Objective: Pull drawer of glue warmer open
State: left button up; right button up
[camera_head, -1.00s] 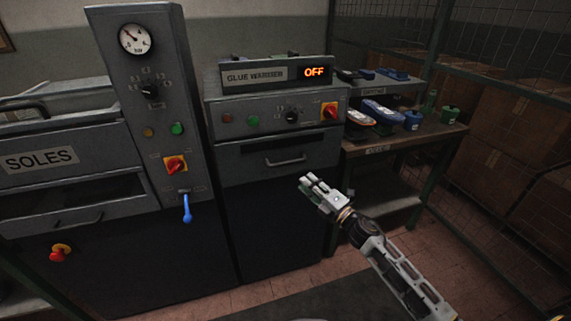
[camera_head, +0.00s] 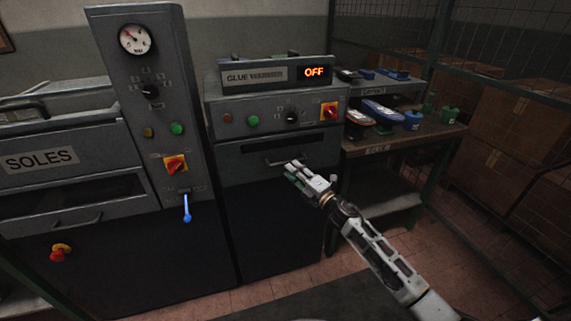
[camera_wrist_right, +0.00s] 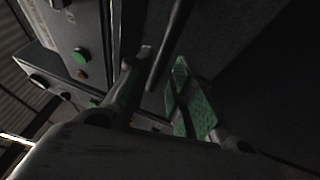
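The glue warmer (camera_head: 222,105) stands in the middle of the head view, its display reading OFF. Its drawer (camera_head: 240,168) looks closed, with a bar handle (camera_head: 272,162) on the front. My right gripper (camera_head: 290,169) is at the right part of the handle and covers its end. In the right wrist view the gripper (camera_wrist_right: 160,85) is open, with a green pad on one finger. The dark handle bar (camera_wrist_right: 167,45) shows in the gap between the fingers; whether they touch it I cannot tell. My left gripper is not in view.
A SOLES machine (camera_head: 90,160) with a blue lever (camera_head: 187,208) stands left of the warmer. A bench (camera_head: 430,132) with shoes and small containers is at the right, before a wire mesh fence (camera_head: 500,80). The floor in front of the warmer is clear.

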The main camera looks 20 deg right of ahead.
aim_at(285, 163)
jog(key=shift+x, duration=2.5)
grip_shut()
